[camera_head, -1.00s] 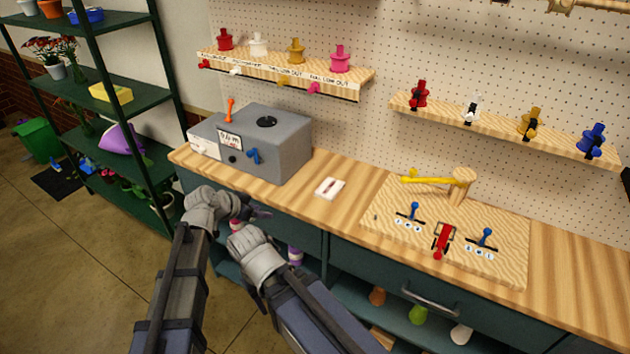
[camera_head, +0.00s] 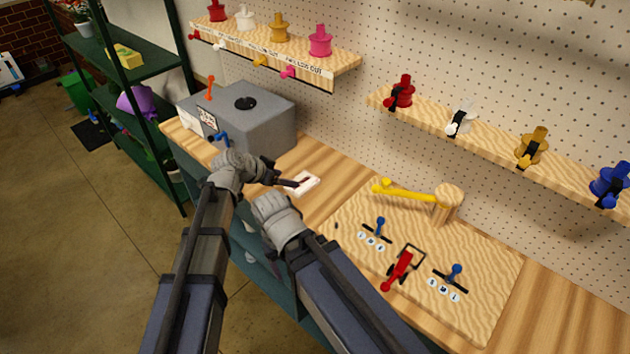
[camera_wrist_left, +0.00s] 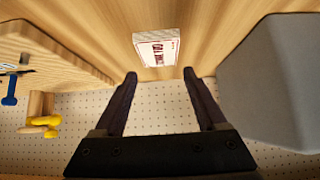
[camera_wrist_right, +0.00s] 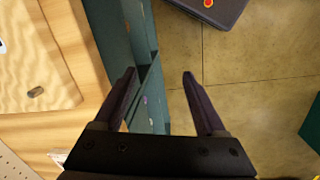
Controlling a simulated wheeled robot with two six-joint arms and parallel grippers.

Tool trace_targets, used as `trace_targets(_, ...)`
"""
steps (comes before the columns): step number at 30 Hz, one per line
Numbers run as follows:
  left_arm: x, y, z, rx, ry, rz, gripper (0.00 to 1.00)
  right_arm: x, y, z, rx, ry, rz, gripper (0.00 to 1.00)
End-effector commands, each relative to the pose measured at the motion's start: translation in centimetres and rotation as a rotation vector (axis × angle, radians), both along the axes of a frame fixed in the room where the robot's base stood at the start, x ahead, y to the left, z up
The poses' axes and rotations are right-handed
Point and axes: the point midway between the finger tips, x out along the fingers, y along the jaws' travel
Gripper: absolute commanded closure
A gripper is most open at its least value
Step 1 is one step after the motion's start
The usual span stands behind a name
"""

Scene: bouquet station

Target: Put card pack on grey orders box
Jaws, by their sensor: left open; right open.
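The card pack (camera_head: 307,183) is a small white block with dark red print, lying flat on the wooden counter. It also shows in the left wrist view (camera_wrist_left: 157,48), just beyond the fingertips. My left gripper (camera_head: 291,185) is open and empty, with its fingers close beside the pack; I cannot tell whether they touch it. The grey orders box (camera_head: 240,112) stands on the counter to the left of the pack, with a dark round opening on top. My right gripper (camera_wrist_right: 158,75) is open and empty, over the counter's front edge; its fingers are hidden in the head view.
A wooden board (camera_head: 350,250) with blue levers, a red clamp and a yellow-armed post lies right of the pack. Shelves with coloured spools (camera_head: 320,40) hang on the pegboard. A green rack (camera_head: 150,75) stands at the left.

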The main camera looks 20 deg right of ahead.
Motion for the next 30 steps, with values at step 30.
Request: trace_targets(30, 2.8, -4.0, -6.1, 0.001, -0.001, 0.000, 0.00, 0.0, 0.0, -6.1, 0.000, 0.000, 0.000, 0.05)
